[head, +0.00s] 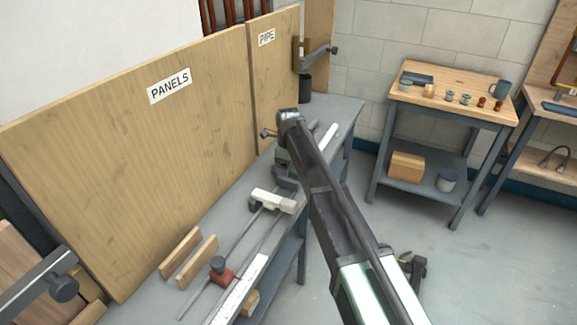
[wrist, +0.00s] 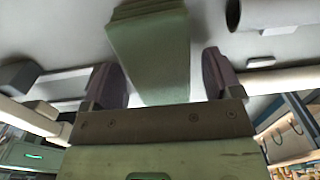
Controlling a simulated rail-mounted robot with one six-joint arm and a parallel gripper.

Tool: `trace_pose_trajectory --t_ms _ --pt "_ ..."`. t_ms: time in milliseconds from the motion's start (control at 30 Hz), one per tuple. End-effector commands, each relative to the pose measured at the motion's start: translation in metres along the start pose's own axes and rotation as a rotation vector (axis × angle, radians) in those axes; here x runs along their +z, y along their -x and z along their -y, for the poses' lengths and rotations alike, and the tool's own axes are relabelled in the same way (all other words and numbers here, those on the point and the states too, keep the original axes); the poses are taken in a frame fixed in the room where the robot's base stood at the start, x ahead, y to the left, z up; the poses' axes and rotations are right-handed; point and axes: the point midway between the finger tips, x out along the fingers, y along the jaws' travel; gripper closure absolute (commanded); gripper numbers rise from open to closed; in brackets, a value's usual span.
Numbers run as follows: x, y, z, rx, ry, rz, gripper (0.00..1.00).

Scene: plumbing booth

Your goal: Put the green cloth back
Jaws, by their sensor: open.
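A green, layered block that looks like the folded green cloth (wrist: 150,52) shows in the wrist view, lying on or just above the grey bench top. My gripper (wrist: 160,72) is open, with one dark finger on each side of the cloth. Gaps show between the fingers and the cloth, and nothing is gripped. In the head view my arm reaches over the bench, and its end (head: 286,172) is low over the bench's far half. The cloth cannot be made out clearly there, as my arm hides much of that spot.
The grey bench (head: 222,240) holds a bar clamp (head: 272,200), wood strips (head: 188,256) and a white pipe (head: 325,138). A tall wooden panel (head: 130,160) stands along its left side. A wooden-topped table (head: 455,88) with small fittings stands at the right. The floor between is mostly clear.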

Motion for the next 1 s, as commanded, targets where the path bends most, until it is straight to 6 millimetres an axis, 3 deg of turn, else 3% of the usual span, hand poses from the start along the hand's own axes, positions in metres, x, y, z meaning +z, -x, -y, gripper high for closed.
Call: trace_pose_trajectory --t_ms 167,500,633,867,933,1000 --pt "0.0 0.03 0.0 0.0 0.0 0.0 0.15" --pt "0.0 0.115 0.0 0.0 0.0 0.0 0.15" --pt "0.0 0.125 0.0 0.0 0.0 0.0 0.15" --pt "0.0 0.121 0.0 0.0 0.001 0.0 0.15" --pt "-0.008 0.121 -0.003 0.0 0.027 0.0 0.15" --pt "-0.032 0.121 -0.013 0.0 0.122 0.0 0.15"
